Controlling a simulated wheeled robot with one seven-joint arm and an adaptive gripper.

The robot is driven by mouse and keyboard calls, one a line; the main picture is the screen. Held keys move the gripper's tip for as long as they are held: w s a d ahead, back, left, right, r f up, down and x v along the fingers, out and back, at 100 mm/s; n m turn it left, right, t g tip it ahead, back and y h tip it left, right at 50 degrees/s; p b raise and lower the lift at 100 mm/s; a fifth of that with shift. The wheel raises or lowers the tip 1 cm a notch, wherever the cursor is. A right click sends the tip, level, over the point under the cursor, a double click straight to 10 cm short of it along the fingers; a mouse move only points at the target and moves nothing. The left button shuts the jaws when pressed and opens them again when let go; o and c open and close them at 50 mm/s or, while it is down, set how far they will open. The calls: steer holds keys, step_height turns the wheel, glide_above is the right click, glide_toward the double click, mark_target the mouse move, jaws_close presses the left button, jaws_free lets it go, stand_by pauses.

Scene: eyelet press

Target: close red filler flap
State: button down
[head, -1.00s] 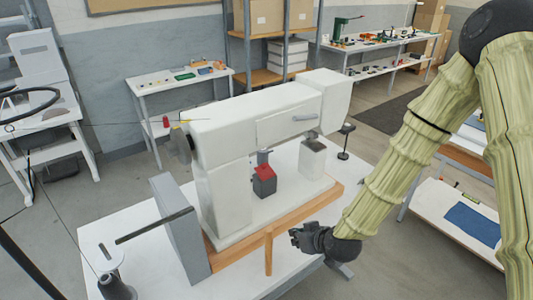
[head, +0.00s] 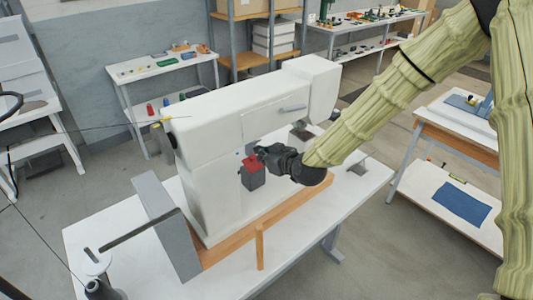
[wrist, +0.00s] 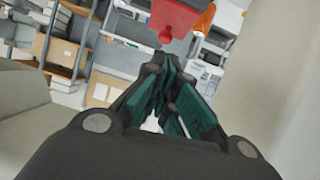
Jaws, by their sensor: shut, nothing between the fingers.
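The red filler flap (head: 250,161) sits at the top of a small dark grey box (head: 252,178), under the arm of the big white machine (head: 215,115). The flap looks raised at a slant, but its exact angle is hard to tell. In the wrist view a red part with a small knob (wrist: 178,18) shows at the top edge, just beyond the fingertips. My gripper (head: 266,152) is shut and empty, right beside the flap on its right. Its fingers (wrist: 160,68) also show in the wrist view. Whether they touch the flap cannot be told.
The machine's arm overhangs the box, and its pillar stands close on the left. A wooden edge (head: 225,245) runs along the front of the machine base. A grey upright panel (head: 165,225) stands at left. The white table (head: 330,215) is clear at front right.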

mark_target(255, 167)
steer(key=shift+p+x, duration=0.8)
steer(key=shift+x, duration=1.7)
